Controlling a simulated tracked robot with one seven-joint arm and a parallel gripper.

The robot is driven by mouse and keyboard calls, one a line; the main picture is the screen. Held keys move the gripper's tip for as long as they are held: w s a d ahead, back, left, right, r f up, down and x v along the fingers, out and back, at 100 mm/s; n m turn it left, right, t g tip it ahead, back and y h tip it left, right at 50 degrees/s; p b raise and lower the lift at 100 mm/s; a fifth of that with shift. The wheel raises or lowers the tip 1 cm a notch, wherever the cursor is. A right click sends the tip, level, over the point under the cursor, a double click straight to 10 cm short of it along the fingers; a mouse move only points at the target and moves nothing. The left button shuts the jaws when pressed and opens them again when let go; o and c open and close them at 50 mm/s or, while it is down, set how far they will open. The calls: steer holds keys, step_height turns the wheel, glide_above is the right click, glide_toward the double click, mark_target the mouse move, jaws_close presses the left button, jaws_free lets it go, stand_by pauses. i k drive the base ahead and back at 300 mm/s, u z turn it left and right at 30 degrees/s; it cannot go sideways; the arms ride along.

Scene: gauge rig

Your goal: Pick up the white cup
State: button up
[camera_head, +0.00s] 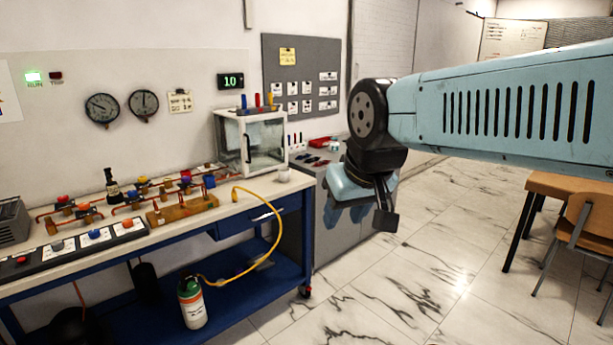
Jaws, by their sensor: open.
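A small white cup (284,175) stands at the right end of the workbench top, just in front of the clear-sided cabinet. My gripper (360,214) hangs to the right of the cup and lower in the picture, in front of the grey cabinet and the floor. It points down, is open, and nothing shows between its fingers. It is apart from the cup. My arm reaches in from the right edge.
The workbench (240,212) carries copper pipes with coloured valves, a switch panel (95,237) and a clear-sided cabinet (250,140). A yellow hose (277,225) loops from the bench to a gas cylinder (192,303). A desk (565,187) and chair stand right. Marble floor between is clear.

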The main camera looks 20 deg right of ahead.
mark_target(284, 174)
steer(key=z, duration=0.15)
steer(key=i, duration=0.15)
steer(key=z, duration=1.8)
steer(key=i, duration=3.6)
steer(key=u, duration=0.3)
